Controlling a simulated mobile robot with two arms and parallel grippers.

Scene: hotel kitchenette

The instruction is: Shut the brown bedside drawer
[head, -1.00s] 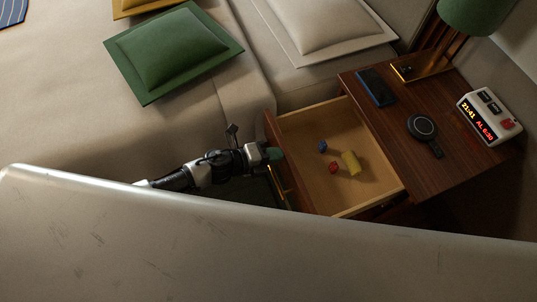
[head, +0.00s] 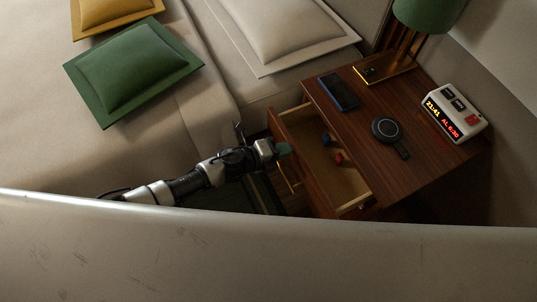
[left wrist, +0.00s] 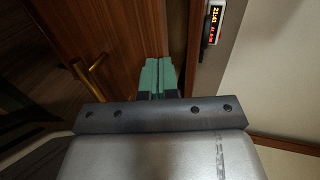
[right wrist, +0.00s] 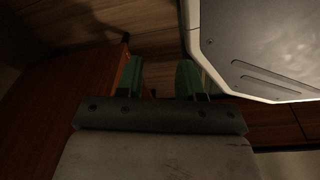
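The brown bedside drawer (head: 318,167) is part-way out of the nightstand, with a light wood interior. A blue block (head: 326,139) and a red block (head: 338,158) show inside it. My left gripper (head: 284,149) is at the outer face of the drawer front and appears to press on it. In the left wrist view its green fingers (left wrist: 158,76) are closed together with nothing between them, to the right of the brass handle (left wrist: 88,76). My right gripper (right wrist: 159,78) has its fingers apart and empty, low beside brown wood; it is hidden in the head view.
On the nightstand top (head: 365,115) are a dark phone (head: 339,91), a round black charger (head: 388,130), a white alarm clock (head: 453,115) and a green lamp (head: 428,12). The bed (head: 190,110) with cushions is at the left. A pale surface fills the foreground.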

